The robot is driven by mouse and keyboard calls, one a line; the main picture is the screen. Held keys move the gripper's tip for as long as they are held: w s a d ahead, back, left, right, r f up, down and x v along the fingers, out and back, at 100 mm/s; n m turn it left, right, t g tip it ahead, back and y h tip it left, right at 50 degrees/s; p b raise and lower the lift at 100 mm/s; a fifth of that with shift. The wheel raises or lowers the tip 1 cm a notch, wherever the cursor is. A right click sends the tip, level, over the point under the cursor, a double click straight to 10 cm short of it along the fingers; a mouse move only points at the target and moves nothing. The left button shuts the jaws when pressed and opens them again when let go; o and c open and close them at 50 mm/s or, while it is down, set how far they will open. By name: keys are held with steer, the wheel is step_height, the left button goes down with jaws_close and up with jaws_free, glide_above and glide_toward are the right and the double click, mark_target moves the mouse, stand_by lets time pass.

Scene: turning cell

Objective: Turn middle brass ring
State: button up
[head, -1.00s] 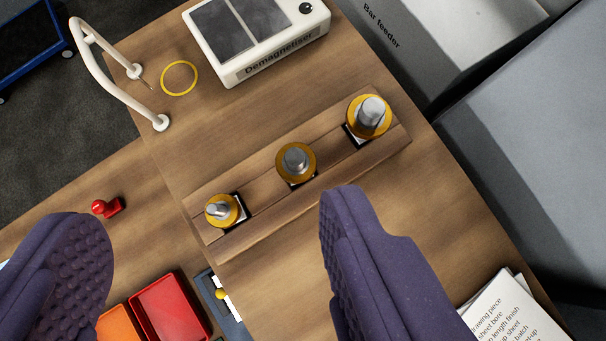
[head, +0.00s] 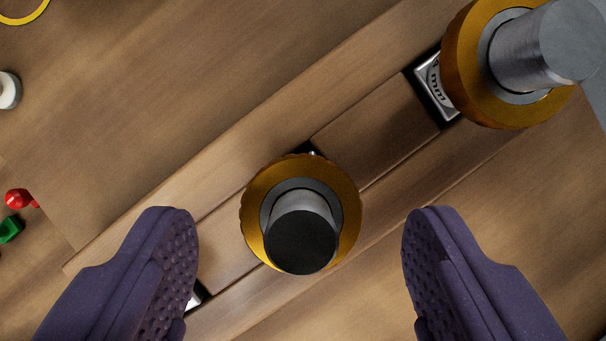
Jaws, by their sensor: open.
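The middle brass ring (head: 345,205) sits on a wooden rail (head: 375,120), around a grey collar and a steel post with a dark top. My gripper (head: 300,240) is open, its two purple padded fingers to the left and right of this ring. Clear gaps show between each finger and the ring, and neither touches it. Another brass ring (head: 465,65) with a larger steel post stands at the upper right, with a partly hidden marked plate beside it. The third ring is not visible; a bit of its plate (head: 194,297) shows beside the left finger.
The wooden bench top (head: 180,90) is clear at the upper left. A yellow hoop (head: 22,15) and a white foot (head: 8,90) lie at the left edge. A red knob (head: 17,198) and a green piece (head: 10,229) are below them.

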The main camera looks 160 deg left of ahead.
steer(key=shift+w+d+f, duration=0.1)
steer(key=shift+w+f, duration=0.05)
steer(key=shift+f, duration=0.35)
steer(key=c, duration=1.1)
steer(key=shift+o, duration=0.2)
steer(key=m+b, duration=0.1)
steer(key=m+h+b, duration=0.1)
steer(key=m, duration=0.1)
steer(key=shift+w+f+m+g, duration=0.1)
steer(key=shift+w+m+g, duration=0.05)
steer(key=shift+m+g, duration=0.15)
steer(key=shift+w+a+m+g+h+b, duration=0.1)
steer(key=shift+m+g+h+b, duration=0.3)
steer(key=shift+m, duration=0.65)
steer(key=shift+w+a+m+g+h+b, duration=0.1)
steer(key=shift+m+g+h+b, duration=0.25)
steer(key=shift+m, duration=0.7)
steer(key=shift+r, duration=0.2)
steer(key=o, duration=1.1)
steer(key=shift+s, duration=0.1)
steer(key=shift+c, duration=0.2)
